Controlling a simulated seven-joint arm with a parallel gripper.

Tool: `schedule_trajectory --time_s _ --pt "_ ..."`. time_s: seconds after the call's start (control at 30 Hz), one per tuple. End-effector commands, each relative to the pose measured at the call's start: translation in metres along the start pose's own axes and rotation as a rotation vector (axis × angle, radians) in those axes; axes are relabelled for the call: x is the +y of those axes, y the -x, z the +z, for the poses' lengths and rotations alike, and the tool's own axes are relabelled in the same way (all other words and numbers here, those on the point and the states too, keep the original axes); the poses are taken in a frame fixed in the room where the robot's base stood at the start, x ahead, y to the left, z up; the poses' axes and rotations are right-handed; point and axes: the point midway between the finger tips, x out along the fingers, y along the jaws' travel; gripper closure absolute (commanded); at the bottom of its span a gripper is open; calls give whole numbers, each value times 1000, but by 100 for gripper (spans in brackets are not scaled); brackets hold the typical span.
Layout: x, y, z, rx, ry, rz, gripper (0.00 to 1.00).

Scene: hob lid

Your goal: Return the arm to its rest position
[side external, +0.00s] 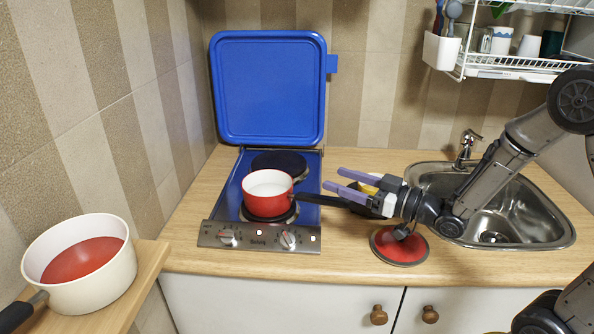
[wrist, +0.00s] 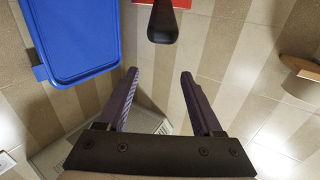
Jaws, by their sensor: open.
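My gripper (side external: 333,179) is open and empty, its purple fingers pointing left above the counter beside the hob. In the wrist view the fingers (wrist: 159,72) are spread with nothing between them. In the side view they overlap the area just above the black handle (side external: 330,201) of the red pot (side external: 267,196); that handle also shows ahead of the fingers in the wrist view (wrist: 163,22), apart from them. The pot stands on the front burner of the hob (side external: 232,205). The blue hob lid (side external: 268,88) stands upright behind, also seen in the wrist view (wrist: 72,35).
A red round lid (side external: 398,246) lies on the counter (side external: 345,255) below my wrist. A yellow item (side external: 371,180) is partly hidden behind my gripper. The sink (side external: 540,225) is beneath my arm, the dish rack (side external: 515,64) above. A white saucepan (side external: 120,272) stands at far left.

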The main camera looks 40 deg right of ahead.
Motion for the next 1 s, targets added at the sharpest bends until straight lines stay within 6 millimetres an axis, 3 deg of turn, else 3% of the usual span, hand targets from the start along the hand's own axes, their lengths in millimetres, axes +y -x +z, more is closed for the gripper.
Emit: schedule_trajectory --time_s 0.17,0.3,0.5,0.67,0.77,1.0 --pt "-15 -2 -51 103 52 -31 33" --pt "-23 6 -108 143 114 3 33" --pt "-18 27 -138 42 143 107 33" --pt "-13 56 -143 -94 123 193 33" --pt "-12 78 -136 -198 94 234 33" --pt "-21 142 -100 -488 -4 285 33"
